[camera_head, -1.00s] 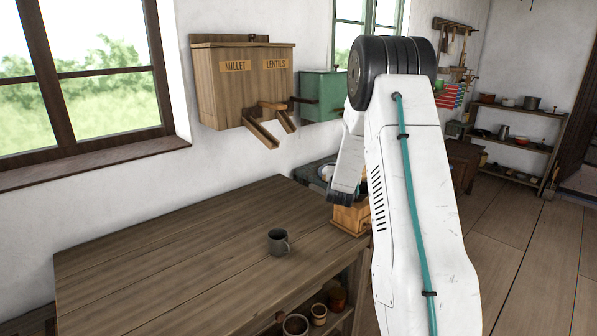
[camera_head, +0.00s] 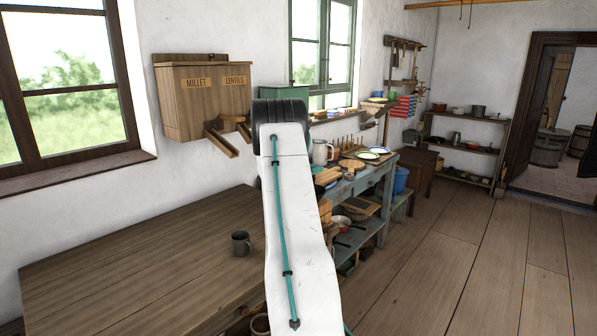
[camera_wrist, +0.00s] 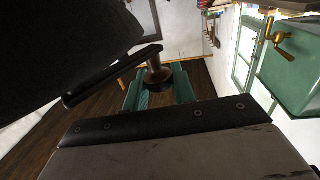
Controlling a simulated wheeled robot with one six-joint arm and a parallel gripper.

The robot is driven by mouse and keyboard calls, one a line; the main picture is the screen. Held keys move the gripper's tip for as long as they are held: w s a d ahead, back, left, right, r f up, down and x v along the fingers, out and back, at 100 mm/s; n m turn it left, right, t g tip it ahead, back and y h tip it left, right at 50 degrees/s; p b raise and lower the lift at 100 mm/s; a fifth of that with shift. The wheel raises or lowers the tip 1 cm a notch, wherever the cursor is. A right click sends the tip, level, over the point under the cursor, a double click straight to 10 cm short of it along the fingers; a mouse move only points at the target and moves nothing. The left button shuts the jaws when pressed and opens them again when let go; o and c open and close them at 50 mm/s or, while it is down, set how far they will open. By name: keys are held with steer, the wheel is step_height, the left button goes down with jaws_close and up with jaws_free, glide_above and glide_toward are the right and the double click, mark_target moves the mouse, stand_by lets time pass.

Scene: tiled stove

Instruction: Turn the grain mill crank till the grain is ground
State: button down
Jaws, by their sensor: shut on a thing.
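In the wrist view, a dark crank arm (camera_wrist: 115,78) runs slantwise and carries a brown knob (camera_wrist: 156,73) at its end. My gripper (camera_wrist: 158,92) has teal fingers on both sides of the knob and is shut on it. A large dark shape (camera_wrist: 60,45) fills the upper left; I cannot tell whether it is the mill's body. In the head view, my white arm stands in front of the spot and hides the crank and gripper. The grain and the mill's inside do not show.
A crowded blue-green bench (camera_head: 375,200) stands behind my arm. The floor at right is clear.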

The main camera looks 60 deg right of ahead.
steer(key=shift+s, duration=0.1)
stand_by(0.5)
steer(key=c, duration=1.2)
jaws_free()
steer(key=shift+v, duration=3.95)
steer(key=shift+d, duration=0.1)
